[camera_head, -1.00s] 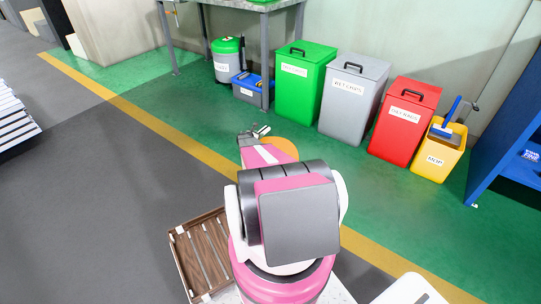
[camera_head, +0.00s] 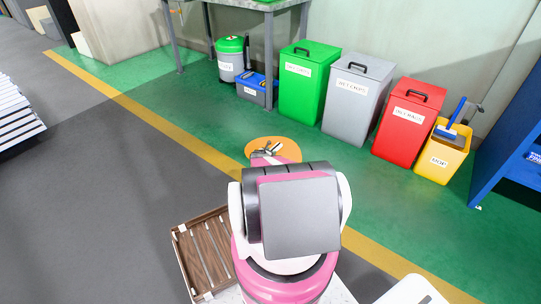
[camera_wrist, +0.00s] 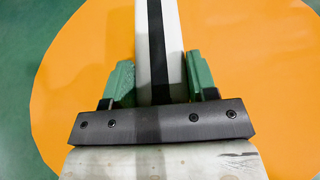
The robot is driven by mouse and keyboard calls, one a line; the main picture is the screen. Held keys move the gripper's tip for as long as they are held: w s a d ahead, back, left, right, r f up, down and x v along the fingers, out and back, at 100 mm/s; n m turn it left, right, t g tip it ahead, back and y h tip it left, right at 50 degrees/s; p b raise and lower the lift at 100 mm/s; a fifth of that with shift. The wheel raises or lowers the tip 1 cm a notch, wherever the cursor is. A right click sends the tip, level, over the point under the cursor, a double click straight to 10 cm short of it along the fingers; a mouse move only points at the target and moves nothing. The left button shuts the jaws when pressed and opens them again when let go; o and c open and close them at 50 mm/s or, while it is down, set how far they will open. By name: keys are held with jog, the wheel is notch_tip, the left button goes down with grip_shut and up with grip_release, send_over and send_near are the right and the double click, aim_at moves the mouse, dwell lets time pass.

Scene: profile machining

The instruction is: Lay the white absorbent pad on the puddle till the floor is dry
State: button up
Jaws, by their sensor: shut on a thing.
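A flat orange round patch (camera_head: 290,149), which looks like the puddle, lies on the green floor; in the wrist view the orange patch (camera_wrist: 250,60) fills most of the picture. My gripper (camera_wrist: 160,80) has its two green fingers shut on a white piece with a black stripe, which looks like the absorbent pad (camera_wrist: 173,40). The pad points away from the gripper, over the orange patch. I cannot tell whether it touches the floor. In the head view my arm hides part of the patch, and the gripper (camera_head: 268,151) shows small in front of it.
Behind stand a green bin (camera_head: 304,85), a grey bin (camera_head: 352,100), a red bin (camera_head: 405,125) and a yellow mop bucket (camera_head: 441,158). A blue shelf (camera_head: 510,140) is at the right. A wooden crate (camera_head: 178,262) is at lower left. Green floor around the patch is clear.

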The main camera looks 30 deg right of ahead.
jog(key=shift+f, duration=0.95)
jog(key=shift+f, duration=0.35)
